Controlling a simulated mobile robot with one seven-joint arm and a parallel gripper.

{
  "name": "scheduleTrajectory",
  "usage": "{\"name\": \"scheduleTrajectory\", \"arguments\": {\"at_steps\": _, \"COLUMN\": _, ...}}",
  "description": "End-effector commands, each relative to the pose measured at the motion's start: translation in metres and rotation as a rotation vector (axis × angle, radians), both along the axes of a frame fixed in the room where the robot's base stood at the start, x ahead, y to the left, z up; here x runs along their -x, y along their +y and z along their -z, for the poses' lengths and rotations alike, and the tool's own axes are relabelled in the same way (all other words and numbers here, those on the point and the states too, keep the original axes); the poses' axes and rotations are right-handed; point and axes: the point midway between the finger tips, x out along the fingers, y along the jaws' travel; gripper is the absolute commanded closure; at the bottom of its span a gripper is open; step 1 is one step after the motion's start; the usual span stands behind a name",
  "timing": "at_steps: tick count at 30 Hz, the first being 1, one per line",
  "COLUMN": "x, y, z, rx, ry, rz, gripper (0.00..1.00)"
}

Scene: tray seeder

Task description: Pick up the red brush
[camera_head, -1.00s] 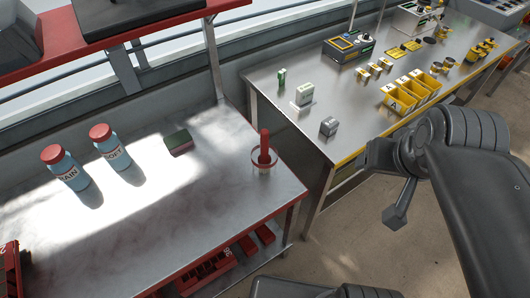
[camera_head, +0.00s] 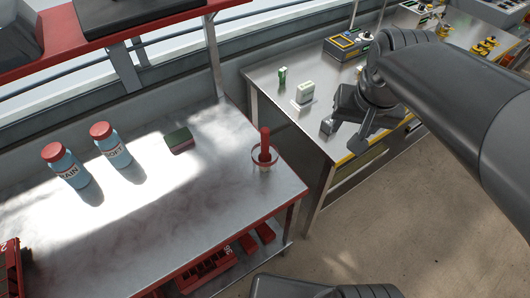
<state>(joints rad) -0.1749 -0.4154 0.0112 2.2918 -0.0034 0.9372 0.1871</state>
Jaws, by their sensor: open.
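The red brush (camera_head: 265,141) stands upright in a small clear cup with a red rim (camera_head: 262,166), near the right edge of the left metal table. Its lower end is inside the cup. My gripper (camera_head: 364,143) is in front of the right-hand table in the picture, to the right of the brush and well apart from it. It is open, and nothing shows between its fingers.
The left table (camera_head: 178,218) also holds two blue bottles with red caps (camera_head: 66,166) (camera_head: 111,145) and a green sponge (camera_head: 179,141). A red shelf (camera_head: 160,32) overhangs its back. A gap separates it from the right table (camera_head: 262,77), which holds small boxes (camera_head: 304,92).

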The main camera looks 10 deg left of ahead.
Motion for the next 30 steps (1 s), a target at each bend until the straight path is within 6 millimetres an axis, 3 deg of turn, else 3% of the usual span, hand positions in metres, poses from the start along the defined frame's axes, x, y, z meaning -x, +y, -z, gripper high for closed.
{"name": "scheduleTrajectory", "arguments": {"at_steps": 9, "x": -0.064, "y": 0.082, "z": 0.032, "rx": 0.000, "ry": 0.155, "rz": -0.012, "gripper": 0.51}}
{"name": "scheduleTrajectory", "arguments": {"at_steps": 18, "x": -0.100, "y": 0.168, "z": 0.083, "rx": 0.033, "ry": 0.278, "rz": -0.008, "gripper": 0.51}}
{"name": "scheduleTrajectory", "arguments": {"at_steps": 24, "x": -0.107, "y": 0.200, "z": 0.106, "rx": 0.051, "ry": 0.318, "rz": -0.003, "gripper": 0.51}}
{"name": "scheduleTrajectory", "arguments": {"at_steps": 30, "x": -0.107, "y": 0.205, "z": 0.127, "rx": 0.056, "ry": 0.328, "rz": 0.002, "gripper": 0.51}}
